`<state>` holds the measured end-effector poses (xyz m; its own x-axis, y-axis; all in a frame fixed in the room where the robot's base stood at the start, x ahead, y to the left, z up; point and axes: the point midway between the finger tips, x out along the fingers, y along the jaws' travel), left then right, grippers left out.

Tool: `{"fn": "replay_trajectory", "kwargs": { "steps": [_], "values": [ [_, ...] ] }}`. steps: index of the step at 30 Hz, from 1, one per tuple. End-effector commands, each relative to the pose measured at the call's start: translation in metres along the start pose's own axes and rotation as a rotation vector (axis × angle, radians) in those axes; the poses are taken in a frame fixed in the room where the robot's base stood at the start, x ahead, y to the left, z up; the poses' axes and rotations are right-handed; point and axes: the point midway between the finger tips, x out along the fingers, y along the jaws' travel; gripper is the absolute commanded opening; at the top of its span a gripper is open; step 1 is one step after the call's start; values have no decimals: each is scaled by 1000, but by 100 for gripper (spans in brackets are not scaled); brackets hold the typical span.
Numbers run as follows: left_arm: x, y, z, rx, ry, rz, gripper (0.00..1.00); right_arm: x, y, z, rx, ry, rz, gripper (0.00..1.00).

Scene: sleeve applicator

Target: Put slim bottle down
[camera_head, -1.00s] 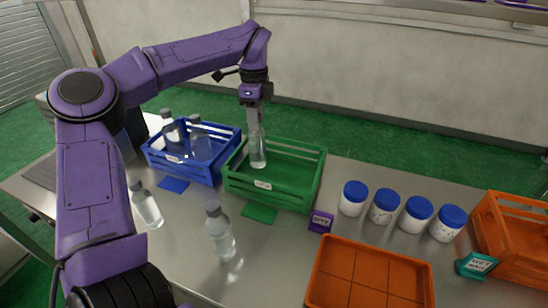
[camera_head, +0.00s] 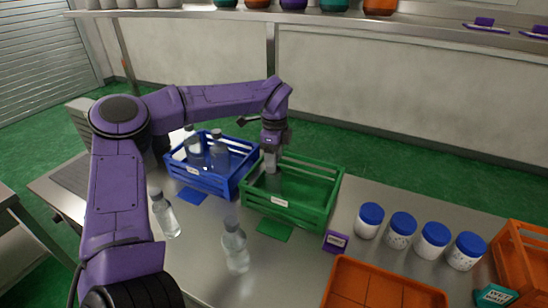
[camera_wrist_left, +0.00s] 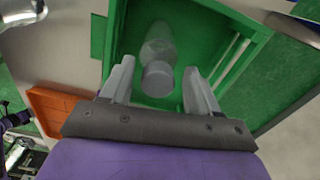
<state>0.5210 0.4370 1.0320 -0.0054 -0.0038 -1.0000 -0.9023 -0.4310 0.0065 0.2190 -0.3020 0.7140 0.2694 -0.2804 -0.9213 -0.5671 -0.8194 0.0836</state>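The slim bottle, clear with a grey cap, is inside the green crate (camera_head: 318,207), near its left side. In the left wrist view the bottle (camera_wrist_left: 158,45) shows between my finger pads, with a gap on each side of its cap. My left gripper (camera_head: 270,165) points down into the green crate above the bottle. Its fingers (camera_wrist_left: 160,88) are spread and appear not to touch the bottle. In the head view the bottle is mostly hidden by the gripper and crate wall. My right gripper is not in view.
A blue crate (camera_head: 222,187) with clear bottles stands left of the green crate. Two loose bottles (camera_head: 235,246) (camera_head: 164,213) stand on the steel table in front. Several blue-lidded jars (camera_head: 401,229) stand to the right, with an orange tray (camera_head: 375,285) and an orange crate (camera_head: 520,255).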

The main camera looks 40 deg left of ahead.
Motion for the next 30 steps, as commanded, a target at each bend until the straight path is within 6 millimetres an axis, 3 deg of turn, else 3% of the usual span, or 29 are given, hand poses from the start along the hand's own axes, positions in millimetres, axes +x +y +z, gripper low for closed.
{"fn": "replay_trajectory", "kwargs": {
  "steps": [7,18,30],
  "values": [
    [-8,-1,0,-1,0,-3,61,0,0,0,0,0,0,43],
    [-73,0,0,-1,-1,-2,61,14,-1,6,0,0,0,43],
    [-76,0,0,7,-7,0,61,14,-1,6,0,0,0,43]
  ]
}}
